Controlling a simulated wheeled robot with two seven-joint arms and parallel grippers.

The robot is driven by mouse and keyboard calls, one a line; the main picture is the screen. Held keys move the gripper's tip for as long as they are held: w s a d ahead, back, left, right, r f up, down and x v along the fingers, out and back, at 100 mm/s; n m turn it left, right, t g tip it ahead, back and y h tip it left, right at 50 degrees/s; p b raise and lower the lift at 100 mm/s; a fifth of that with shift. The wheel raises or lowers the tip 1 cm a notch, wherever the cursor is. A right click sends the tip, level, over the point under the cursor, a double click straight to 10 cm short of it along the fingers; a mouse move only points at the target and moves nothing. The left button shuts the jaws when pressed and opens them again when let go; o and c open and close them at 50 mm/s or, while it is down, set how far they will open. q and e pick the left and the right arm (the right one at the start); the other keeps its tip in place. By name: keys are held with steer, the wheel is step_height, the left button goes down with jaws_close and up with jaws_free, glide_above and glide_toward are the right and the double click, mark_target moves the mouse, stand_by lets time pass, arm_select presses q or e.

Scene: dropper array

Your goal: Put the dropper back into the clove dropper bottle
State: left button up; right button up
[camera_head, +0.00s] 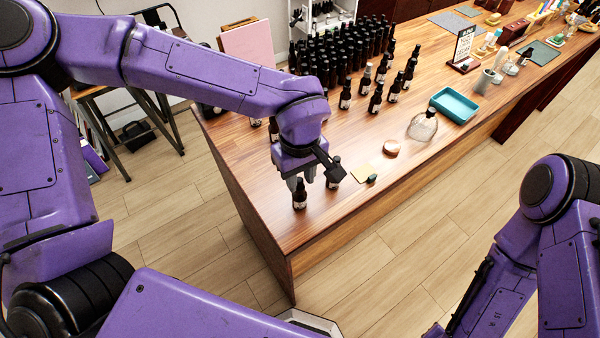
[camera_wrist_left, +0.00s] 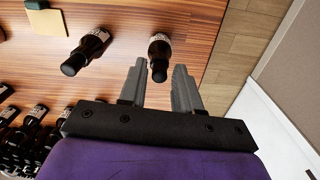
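My left gripper (camera_head: 304,174) is over the front left corner of the wooden table, fingers apart, pointing down at a dark bottle (camera_head: 300,198) with a black top. In the left wrist view the fingers of my left gripper (camera_wrist_left: 159,68) are open, and this bottle's top (camera_wrist_left: 159,74) shows between the fingertips with gaps on both sides. A second dark bottle (camera_head: 334,171) stands close by, partly behind the gripper; it also shows in the left wrist view (camera_wrist_left: 86,52). The labels are too small to read, so I cannot tell which is clove. I cannot make out a separate dropper.
Many dark bottles (camera_head: 340,50) stand in rows at the back. The table's front edge is close.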

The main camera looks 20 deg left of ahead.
arm_select(q)
steer(key=shift+o, duration=0.6)
steer(key=shift+r, duration=0.1)
